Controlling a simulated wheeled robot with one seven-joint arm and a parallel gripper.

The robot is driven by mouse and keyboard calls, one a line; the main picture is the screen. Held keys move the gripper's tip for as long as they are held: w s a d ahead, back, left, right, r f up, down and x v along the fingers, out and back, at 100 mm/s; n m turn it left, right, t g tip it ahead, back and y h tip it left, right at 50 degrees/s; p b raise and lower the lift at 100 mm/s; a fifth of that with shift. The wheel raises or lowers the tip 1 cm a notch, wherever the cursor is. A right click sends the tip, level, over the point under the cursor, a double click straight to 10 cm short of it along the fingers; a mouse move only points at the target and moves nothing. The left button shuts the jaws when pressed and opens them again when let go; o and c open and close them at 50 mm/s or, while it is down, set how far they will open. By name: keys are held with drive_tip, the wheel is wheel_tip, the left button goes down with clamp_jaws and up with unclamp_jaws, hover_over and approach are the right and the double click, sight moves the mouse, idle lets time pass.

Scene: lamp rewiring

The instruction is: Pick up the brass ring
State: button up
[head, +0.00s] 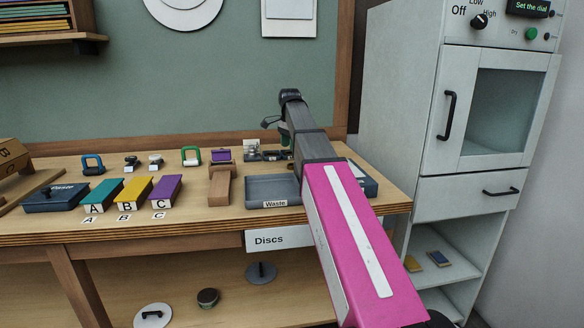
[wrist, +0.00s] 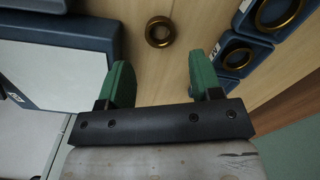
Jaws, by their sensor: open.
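A loose brass ring (wrist: 159,31) lies on the wooden table in the wrist view, just beyond my fingertips and roughly centred between them. More brass rings sit in dark blue holders at the right of that view, one of them here (wrist: 238,56) and another at the top right (wrist: 278,12). My gripper (wrist: 160,62) is open, its two green fingers apart with nothing between them. In the head view my arm covers most of my gripper, and I cannot make out the loose ring there.
A dark blue framed white panel (wrist: 58,65) lies left of my fingers. In the head view a waste tray (head: 272,190) stands beside my arm, with teal (head: 102,195), yellow (head: 134,192) and purple (head: 165,190) blocks further left. A pale cabinet (head: 425,120) stands to the right.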

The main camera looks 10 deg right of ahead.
sight(292, 167)
wheel_tip(292, 167, down, 3)
drive_tip(key=shift+w+d+f, duration=0.1)
drive_tip(key=shift+f, duration=0.75)
drive_tip(key=shift+w+d+f, duration=0.15)
drive_tip(key=shift+f, duration=0.75)
drive_tip(key=shift+w+d+f, duration=0.1)
drive_tip(key=shift+f, duration=0.75)
drive_tip(key=c, duration=0.7)
